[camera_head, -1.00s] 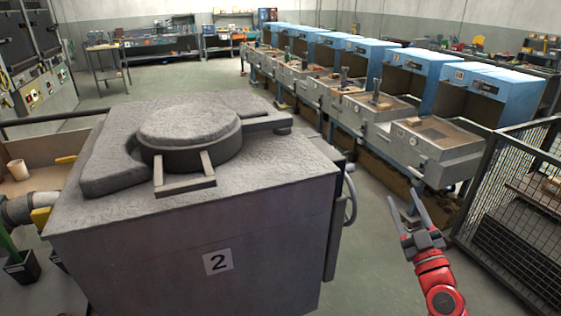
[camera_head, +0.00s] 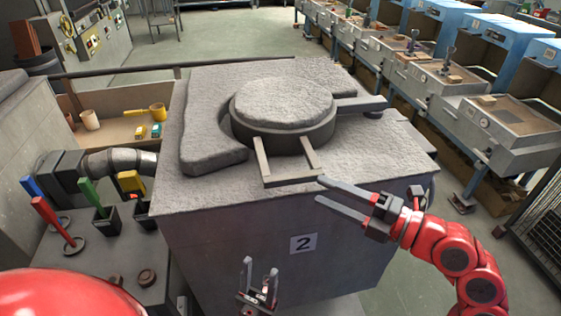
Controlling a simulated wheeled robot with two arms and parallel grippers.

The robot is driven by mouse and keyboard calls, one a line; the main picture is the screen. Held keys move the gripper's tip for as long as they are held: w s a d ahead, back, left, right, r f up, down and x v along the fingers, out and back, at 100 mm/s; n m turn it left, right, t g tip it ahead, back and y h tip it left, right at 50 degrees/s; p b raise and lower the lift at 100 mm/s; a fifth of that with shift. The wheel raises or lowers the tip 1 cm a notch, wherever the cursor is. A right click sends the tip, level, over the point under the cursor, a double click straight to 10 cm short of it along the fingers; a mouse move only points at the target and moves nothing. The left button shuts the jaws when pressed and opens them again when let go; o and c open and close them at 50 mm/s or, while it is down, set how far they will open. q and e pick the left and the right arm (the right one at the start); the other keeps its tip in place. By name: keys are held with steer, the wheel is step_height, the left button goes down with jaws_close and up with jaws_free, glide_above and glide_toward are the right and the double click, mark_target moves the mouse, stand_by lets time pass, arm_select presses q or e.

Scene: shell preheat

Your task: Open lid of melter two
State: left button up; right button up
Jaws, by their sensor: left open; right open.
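Melter two (camera_head: 225,215) is a grey block-shaped furnace with a "2" label (camera_head: 303,243) on its front face. Its round, rough-topped lid (camera_head: 285,100) lies flat and closed on the top. My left gripper (camera_head: 260,266) is open and empty, pointing up in front of the lower front face.
A side table (camera_head: 130,255) with colored-handled tools and black holders stands left of the melter. A wooden tray (camera_head: 115,130) with cups lies behind it. Blue-hooded machines (camera_head: 480,60) line the right, with a mesh cage (camera_head: 545,235) nearer. Open floor (camera_head: 235,35) lies behind.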

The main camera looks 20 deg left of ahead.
mark_target(289, 176)
steer(key=a+p, duration=0.1)
steer(key=a, duration=0.2)
steer(key=w+a+p, duration=0.1)
steer(key=a+p, duration=0.1)
steer(key=a, duration=0.1)
steer(key=a+p, duration=0.1)
steer(key=a, duration=0.2)
steer(key=shift+w+a+r, duration=0.15)
steer(key=shift+w+a, duration=0.2)
steer(key=shift+w, duration=0.05)
steer(key=shift+w+a+p, duration=0.1)
steer(key=shift+a+p, duration=0.2)
steer(key=shift+a, duration=0.25)
steer(key=shift+d, duration=0.1)
jaws_close()
